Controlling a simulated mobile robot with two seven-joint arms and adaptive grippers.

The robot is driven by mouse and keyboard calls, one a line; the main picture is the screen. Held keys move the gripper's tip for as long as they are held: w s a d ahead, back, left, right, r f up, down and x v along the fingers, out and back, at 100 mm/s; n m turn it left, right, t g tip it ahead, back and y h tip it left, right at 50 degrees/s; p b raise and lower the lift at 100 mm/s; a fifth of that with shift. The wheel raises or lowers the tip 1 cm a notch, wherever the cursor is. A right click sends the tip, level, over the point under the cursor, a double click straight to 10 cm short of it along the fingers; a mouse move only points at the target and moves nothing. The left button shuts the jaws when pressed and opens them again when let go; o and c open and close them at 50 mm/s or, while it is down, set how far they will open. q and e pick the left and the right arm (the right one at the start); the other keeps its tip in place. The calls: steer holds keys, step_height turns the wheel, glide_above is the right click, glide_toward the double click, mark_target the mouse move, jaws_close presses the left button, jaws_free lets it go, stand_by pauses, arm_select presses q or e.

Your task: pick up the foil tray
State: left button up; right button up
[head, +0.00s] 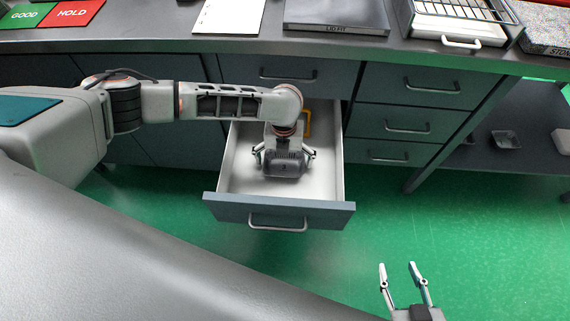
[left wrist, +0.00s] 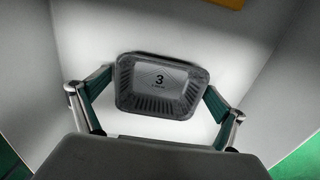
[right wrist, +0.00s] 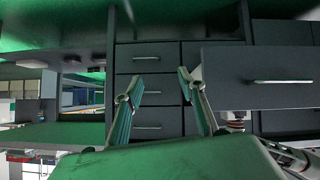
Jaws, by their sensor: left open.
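The foil tray (left wrist: 180,103) is a small grey tray with ribbed sides, marked with a 3. In the left wrist view it lies on the floor of the open drawer (head: 236,170), between the spread fingers of my left gripper. My left gripper (head: 284,155) is inside the drawer, pointing down, open, one finger beside each side of the tray. I cannot tell whether the fingers touch it. My right gripper (head: 397,266) is open and empty over the green floor, right of the drawer.
A yellow item (head: 308,122) is at the drawer's back right. A small grey tray (head: 507,140) sits on the right shelf. Drawer walls are close around my left gripper.

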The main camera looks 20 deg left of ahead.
arm_select(q)
steer(key=shift+r, duration=0.15)
steer(key=c, duration=0.6)
